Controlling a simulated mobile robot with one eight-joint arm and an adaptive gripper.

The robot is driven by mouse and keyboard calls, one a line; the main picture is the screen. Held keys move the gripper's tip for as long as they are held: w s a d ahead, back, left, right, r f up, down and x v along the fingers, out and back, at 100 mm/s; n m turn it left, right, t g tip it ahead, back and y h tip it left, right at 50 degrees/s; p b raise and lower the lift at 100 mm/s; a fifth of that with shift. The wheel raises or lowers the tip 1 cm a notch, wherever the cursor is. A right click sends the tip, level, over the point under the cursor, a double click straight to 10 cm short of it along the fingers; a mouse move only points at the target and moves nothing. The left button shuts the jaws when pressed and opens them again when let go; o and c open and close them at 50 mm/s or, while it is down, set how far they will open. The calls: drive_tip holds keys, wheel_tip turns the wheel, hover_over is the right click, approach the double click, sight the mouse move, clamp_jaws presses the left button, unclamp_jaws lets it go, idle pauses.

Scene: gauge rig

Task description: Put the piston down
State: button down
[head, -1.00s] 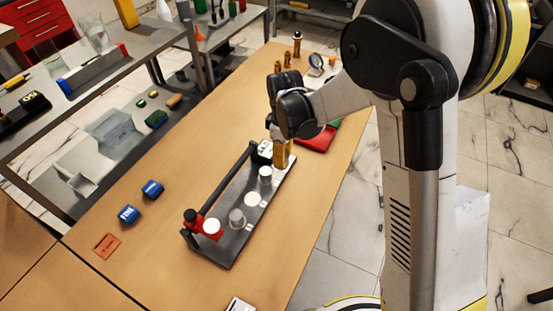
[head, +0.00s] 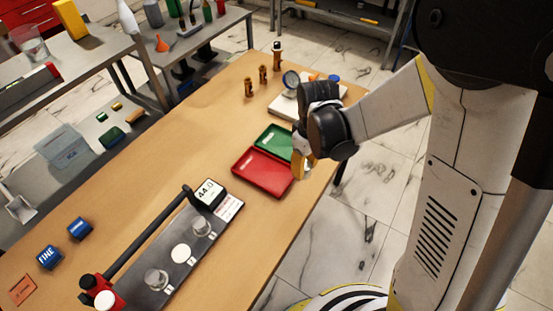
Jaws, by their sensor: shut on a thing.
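My gripper (head: 304,167) is at the right edge of the table, beside the right side of the red tray (head: 262,173) and the green tray (head: 273,142) in the picture. Its black wrist and yellow-orange lower part show. The gripper is shut on the piston, which I cannot tell apart from the fingers at this size. The gauge rig (head: 140,268) lies at the lower left, with a dark bar, a display reading about "AA.0" (head: 208,193) and several pale discs and cylinders on its plate.
Several brass-coloured upright pieces (head: 263,75) stand at the table's far end. A white board with a round dial (head: 291,80) lies behind my gripper. Two blue blocks (head: 80,228) and an orange card (head: 23,290) lie at the left. The table's middle left is clear.

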drive_tip(key=shift+w+d+f, duration=0.15)
drive_tip(key=shift+w+d, duration=0.05)
drive_tip(key=b, duration=0.4)
hover_over(272, 176)
wheel_tip(272, 176, down, 7)
drive_tip(key=shift+s+r, duration=0.1)
drive_tip(key=shift+f+b, duration=1.15)
drive_tip(key=shift+f, duration=0.8)
drive_tip(key=shift+f, duration=0.2)
drive_tip(key=c, duration=1)
unclamp_jaws()
drive_tip(key=shift+r, duration=0.15)
